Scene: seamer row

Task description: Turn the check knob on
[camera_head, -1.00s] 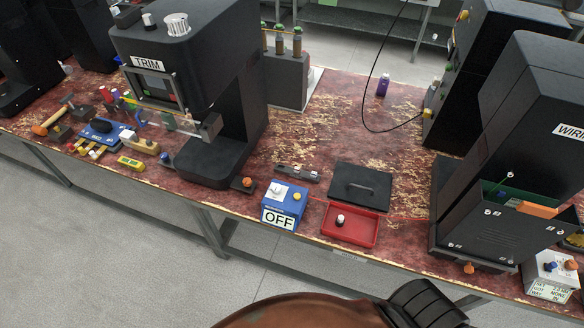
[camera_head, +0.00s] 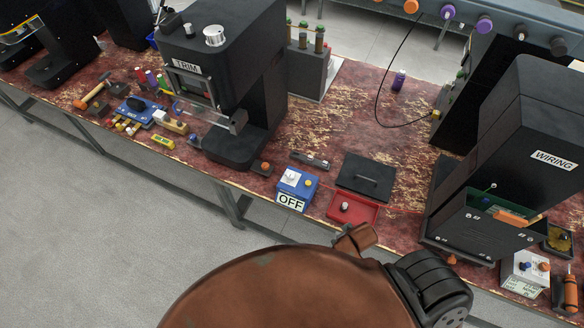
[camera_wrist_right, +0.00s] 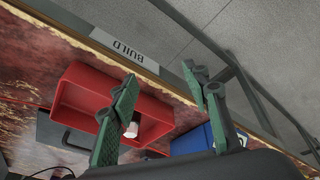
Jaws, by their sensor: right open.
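A blue box (camera_head: 297,186) with a white panel, a small dark-and-white knob (camera_head: 290,179) and a yellow button stands near the table's front edge. Its front sign (camera_head: 291,202) reads OFF. I cannot tell for sure that this knob is the check knob. The blue box also shows partly in the right wrist view (camera_wrist_right: 190,142), behind a finger. My right gripper (camera_wrist_right: 160,76) is open, with green finger pads, nothing visibly held between them. It appears over the front edge near the red tray (camera_wrist_right: 75,88). My left gripper is not in view.
The red tray (camera_head: 335,214) holds a white-topped knob (camera_head: 344,206). A black lid (camera_head: 365,178) lies behind it. The TRIM machine (camera_head: 230,70) stands left, the WIRING machine (camera_head: 510,150) right.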

